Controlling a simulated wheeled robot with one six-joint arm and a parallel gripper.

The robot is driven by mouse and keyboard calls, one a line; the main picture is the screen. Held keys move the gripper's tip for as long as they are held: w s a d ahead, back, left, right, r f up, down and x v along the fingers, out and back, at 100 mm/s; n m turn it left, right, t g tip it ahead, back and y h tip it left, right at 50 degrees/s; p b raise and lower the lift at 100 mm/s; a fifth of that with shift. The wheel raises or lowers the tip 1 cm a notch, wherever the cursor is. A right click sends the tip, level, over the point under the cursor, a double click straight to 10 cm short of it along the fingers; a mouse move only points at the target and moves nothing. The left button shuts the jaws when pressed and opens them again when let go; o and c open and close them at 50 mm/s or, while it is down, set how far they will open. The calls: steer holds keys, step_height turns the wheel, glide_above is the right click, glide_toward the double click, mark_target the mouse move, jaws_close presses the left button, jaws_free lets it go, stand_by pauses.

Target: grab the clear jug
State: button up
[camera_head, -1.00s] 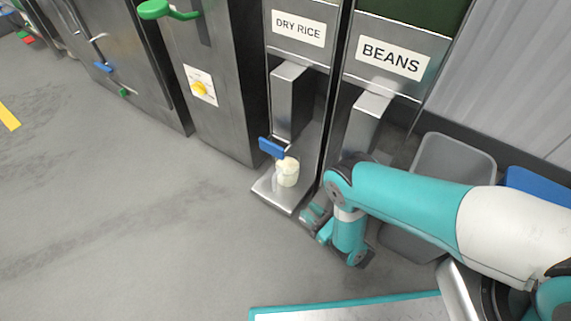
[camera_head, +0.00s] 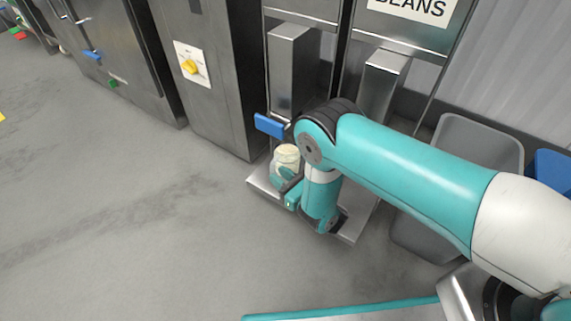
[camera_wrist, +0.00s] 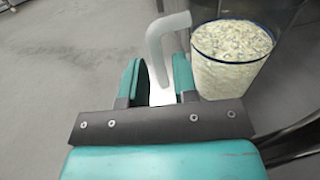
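The clear jug (camera_head: 287,155), filled with pale rice, stands upright on the metal tray under the rice dispenser. In the wrist view the jug (camera_wrist: 232,62) is at the upper right, with its pale, curved handle (camera_wrist: 154,48) on its left. My gripper (camera_wrist: 158,80) is open, and the handle's lower part shows in the gap between its two fingers. The fingers look apart from the handle. In the head view my gripper (camera_head: 287,188) is low in front of the jug and partly covers it.
A blue lever (camera_head: 269,125) sits just above the jug on the dispenser. The tray (camera_head: 264,184) has a raised metal edge. A grey bin (camera_head: 470,150) stands right of the dispensers, behind my arm. The floor to the left is clear.

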steer(key=b+x, duration=0.4)
steer(key=shift+s+a+f, duration=0.1)
steer(key=shift+s+a, duration=0.05)
steer(key=shift+w+a+r+b, duration=0.25)
steer(key=shift+w+b, duration=0.1)
steer(key=shift+b, duration=0.3)
steer(key=shift+w+r, duration=0.1)
jaws_close()
